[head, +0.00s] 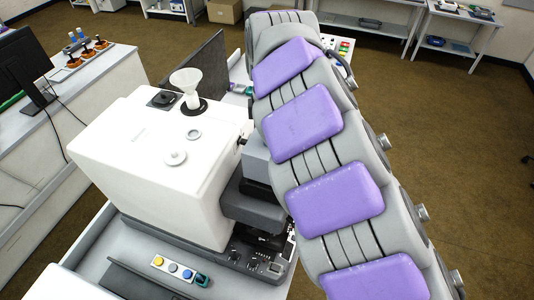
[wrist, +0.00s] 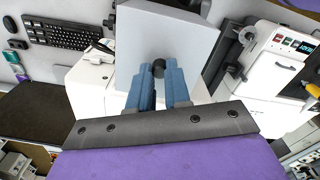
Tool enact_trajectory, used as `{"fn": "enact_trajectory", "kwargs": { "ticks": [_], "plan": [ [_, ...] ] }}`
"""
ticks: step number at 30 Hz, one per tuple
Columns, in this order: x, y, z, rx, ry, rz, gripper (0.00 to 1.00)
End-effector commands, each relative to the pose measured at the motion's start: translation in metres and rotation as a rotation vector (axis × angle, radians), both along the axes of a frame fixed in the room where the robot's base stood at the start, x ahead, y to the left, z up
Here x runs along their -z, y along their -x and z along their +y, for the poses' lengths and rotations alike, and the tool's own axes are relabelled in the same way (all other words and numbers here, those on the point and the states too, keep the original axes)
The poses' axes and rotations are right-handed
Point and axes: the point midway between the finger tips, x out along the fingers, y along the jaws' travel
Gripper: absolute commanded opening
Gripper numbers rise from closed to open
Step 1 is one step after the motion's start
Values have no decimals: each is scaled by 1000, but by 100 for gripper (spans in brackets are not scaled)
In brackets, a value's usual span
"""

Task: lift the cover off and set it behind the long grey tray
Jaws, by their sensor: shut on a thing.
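The cover (wrist: 185,42) is a flat, light grey square plate with a small black knob (wrist: 158,68), seen in the wrist view. My gripper (wrist: 159,78) has its blue fingers closed around the knob, one on each side. The cover extends beyond the fingertips and hides part of what lies behind it. In the head view my purple and grey arm covers the middle, and I cannot make out the gripper or the cover there. A long dark grey piece (head: 148,283) lies at the bottom of the head view; I cannot tell whether it is the long grey tray.
The white microscope body (head: 150,150) stands left of my arm, with a white funnel (head: 187,88) on top. A dark upright panel (head: 200,72) stands behind it. The wrist view shows a keyboard (wrist: 68,36) and a white instrument (wrist: 275,65). Brown floor is open at right.

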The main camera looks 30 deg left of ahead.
Motion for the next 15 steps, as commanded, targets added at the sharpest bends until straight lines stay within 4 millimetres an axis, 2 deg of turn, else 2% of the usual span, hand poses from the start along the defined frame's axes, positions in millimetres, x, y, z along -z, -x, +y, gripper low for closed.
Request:
{"fn": "enact_trajectory", "kwargs": {
  "ticks": [4,15],
  "plan": [
    [1,0,5,-2,2,0,0],
    [0,0,1,-1,0,0,0]
  ]
}}
